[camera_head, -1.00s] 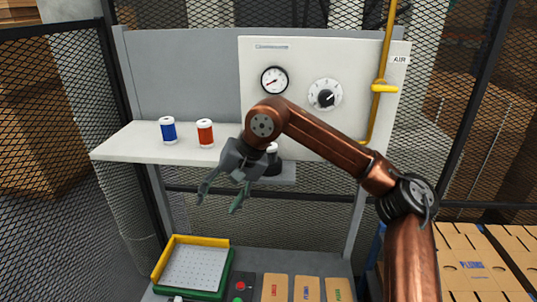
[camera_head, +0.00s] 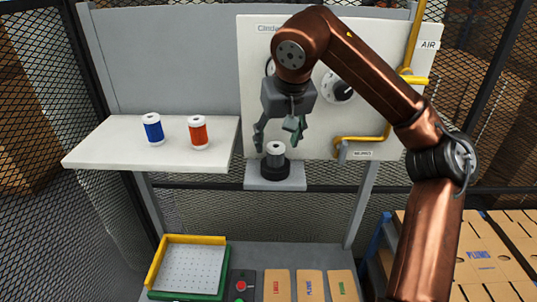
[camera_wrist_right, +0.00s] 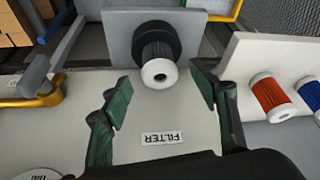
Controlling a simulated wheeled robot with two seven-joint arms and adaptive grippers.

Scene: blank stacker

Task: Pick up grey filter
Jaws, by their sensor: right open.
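The grey filter (camera_head: 276,152) stands upright in a black round holder (camera_head: 275,167) on a small grey bracket below the gauge panel. In the right wrist view the filter (camera_wrist_right: 159,66) has a white end cap and shows beyond and between the fingertips. My right gripper (camera_head: 277,140) is open, with green-padded fingers pointing down, just above the filter. In the right wrist view the open fingers (camera_wrist_right: 160,95) have nothing between them that they touch. The left gripper is in neither view.
A blue filter (camera_head: 152,128) and a red filter (camera_head: 199,132) stand on the white shelf (camera_head: 105,150) at the left. A yellow pipe (camera_head: 365,139) runs right of the bracket. Below are a green-yellow tray (camera_head: 188,240) and several cardboard pieces (camera_head: 311,285).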

